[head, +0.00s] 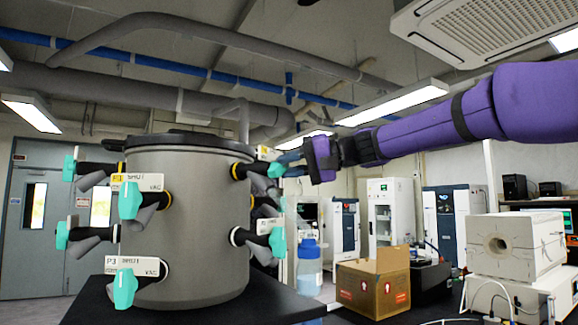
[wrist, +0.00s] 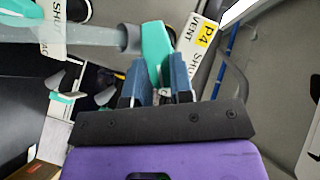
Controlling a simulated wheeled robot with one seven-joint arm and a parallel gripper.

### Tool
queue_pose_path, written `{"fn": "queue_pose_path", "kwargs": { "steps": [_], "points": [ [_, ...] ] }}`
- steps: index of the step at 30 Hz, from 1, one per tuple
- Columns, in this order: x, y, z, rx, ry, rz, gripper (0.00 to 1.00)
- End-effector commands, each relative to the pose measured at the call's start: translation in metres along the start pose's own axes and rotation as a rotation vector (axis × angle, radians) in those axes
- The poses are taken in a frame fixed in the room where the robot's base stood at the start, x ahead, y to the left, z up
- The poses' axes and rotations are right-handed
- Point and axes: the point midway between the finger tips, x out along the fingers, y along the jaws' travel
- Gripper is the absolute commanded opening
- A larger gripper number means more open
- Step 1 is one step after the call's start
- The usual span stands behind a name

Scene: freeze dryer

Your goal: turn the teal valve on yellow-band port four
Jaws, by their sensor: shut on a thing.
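The teal valve handle (wrist: 155,42) of the port tagged P4 sits between the two blue fingers of my gripper (wrist: 162,80), which is shut on it in the wrist view. The P4 label (wrist: 203,38) has a yellow patch and stands just right of the handle. In the head view my gripper (head: 290,162) reaches in from the right to the teal handle (head: 276,170) at the upper right of the grey drum (head: 202,225). That port has a yellow band (head: 234,171) at the drum wall. The fingers partly cover the handle.
Other teal valves (head: 130,200) on black stubs stick out around the drum, one (head: 278,243) just below my gripper. A blue-capped bottle (head: 309,270) and a cardboard box (head: 372,285) stand right of the drum. The space above the box is clear.

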Motion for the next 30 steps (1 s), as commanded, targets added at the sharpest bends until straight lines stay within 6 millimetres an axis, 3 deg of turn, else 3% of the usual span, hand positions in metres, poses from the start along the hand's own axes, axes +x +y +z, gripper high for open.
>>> {"fn": "queue_pose_path", "kwargs": {
  "steps": [8,9,12,23,30],
  "points": [
    [0.000,0.001,0.000,0.003,0.001,0.000,0.00],
    [0.000,0.001,0.000,0.003,0.001,0.000,0.24],
    [0.000,0.001,0.000,0.003,0.001,0.000,0.47],
    [-0.004,0.001,0.000,0.002,0.001,0.001,0.47],
    [-0.041,0.001,-0.001,0.002,0.004,0.002,0.47]
  ]
}}
